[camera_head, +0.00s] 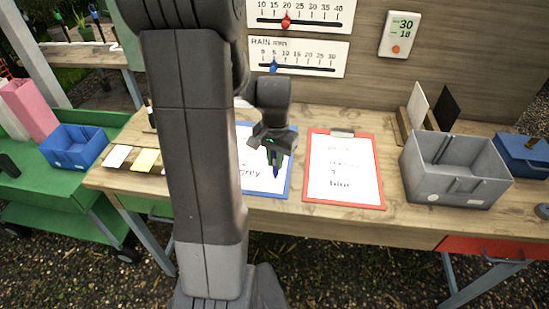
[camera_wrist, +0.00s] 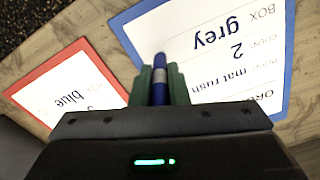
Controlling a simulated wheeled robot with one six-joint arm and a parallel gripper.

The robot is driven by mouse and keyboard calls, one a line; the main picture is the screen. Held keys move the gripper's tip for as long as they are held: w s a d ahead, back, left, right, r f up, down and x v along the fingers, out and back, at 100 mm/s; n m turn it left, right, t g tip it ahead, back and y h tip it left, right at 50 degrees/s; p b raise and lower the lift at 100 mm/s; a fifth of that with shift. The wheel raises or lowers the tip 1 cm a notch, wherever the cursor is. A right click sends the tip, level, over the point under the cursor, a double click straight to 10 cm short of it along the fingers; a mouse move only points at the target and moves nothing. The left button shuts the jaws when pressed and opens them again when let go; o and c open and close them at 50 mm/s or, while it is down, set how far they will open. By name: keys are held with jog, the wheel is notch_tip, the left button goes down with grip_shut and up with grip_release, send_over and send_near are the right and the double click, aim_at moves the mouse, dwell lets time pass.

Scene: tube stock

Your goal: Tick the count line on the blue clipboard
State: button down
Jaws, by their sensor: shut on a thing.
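The blue clipboard (camera_head: 291,170) lies on the wooden bench, its left part hidden behind my arm. In the wrist view the blue clipboard (camera_wrist: 122,32) carries a white sheet, seen upside down, with lines reading "mat rush", "2" by the count label, and "grey" by the box label. My gripper (camera_head: 273,150) is shut on a blue pen (camera_head: 276,170), tip downward, over the lower right of this sheet. The pen (camera_wrist: 160,82) with its silver band also shows between my fingers (camera_wrist: 160,85). I cannot tell whether its tip touches the paper.
A red clipboard (camera_head: 380,190) reading "blue" lies just right. Further right are a grey bin (camera_head: 450,185) and a blue box (camera_head: 525,150). Pale and yellow cards (camera_head: 145,160) lie left. A green cart (camera_head: 30,190) with a blue bin (camera_head: 75,150) stands at far left.

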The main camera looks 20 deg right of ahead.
jog(key=shift+w+d, duration=0.3)
jog(key=shift+d, duration=0.3)
dwell(0.5)
dwell(0.5)
notch_tip(320, 180, up, 3)
jog(key=shift+p, duration=1.25)
